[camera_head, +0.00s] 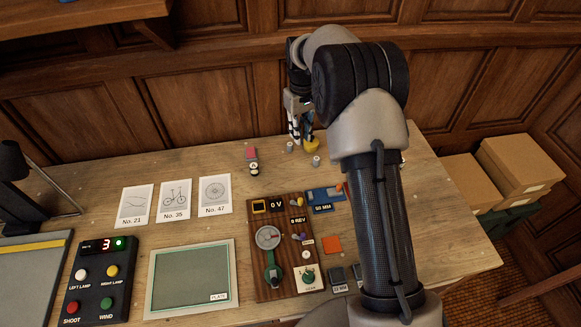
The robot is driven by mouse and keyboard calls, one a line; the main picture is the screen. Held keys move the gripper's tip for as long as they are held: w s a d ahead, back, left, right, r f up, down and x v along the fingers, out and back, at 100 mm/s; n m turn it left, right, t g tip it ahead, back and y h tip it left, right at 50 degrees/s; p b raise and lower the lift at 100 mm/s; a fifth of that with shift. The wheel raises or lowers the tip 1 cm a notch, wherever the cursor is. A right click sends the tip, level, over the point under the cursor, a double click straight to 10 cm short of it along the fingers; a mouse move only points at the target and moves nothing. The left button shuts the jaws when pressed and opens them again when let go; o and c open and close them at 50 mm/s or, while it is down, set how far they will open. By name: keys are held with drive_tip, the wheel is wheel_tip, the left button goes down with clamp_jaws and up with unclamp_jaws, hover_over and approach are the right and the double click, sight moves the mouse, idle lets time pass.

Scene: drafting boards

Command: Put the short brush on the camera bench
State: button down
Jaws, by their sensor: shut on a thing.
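My gripper (300,128) is at the back of the wooden table, pointing down and seen small, partly behind my own arm. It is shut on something. A small yellow object (311,145) shows right at its fingertips, low over the tabletop; it is too small for me to tell whether it is the short brush. No other brush can be made out. At the left edge are a grey board (25,285) with a yellow strip and a dark stand (14,170). I cannot tell for certain whether they belong to the camera bench.
A control box (101,285), a green-grey plate (192,280) and a wooden panel with a crank (285,250) fill the table's front. Three picture cards (175,200) lie behind. Small pieces (252,160) stand near the gripper. Cardboard boxes (515,165) are at right.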

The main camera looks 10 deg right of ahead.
wheel_tip(320, 180, down, 16)
drive_tip(key=b, duration=0.4)
drive_tip(key=shift+r, duration=0.2)
drive_tip(key=shift+f, duration=0.15)
drive_tip(key=c, duration=1.5)
unclamp_jaws()
drive_tip(key=shift+c, duration=0.2)
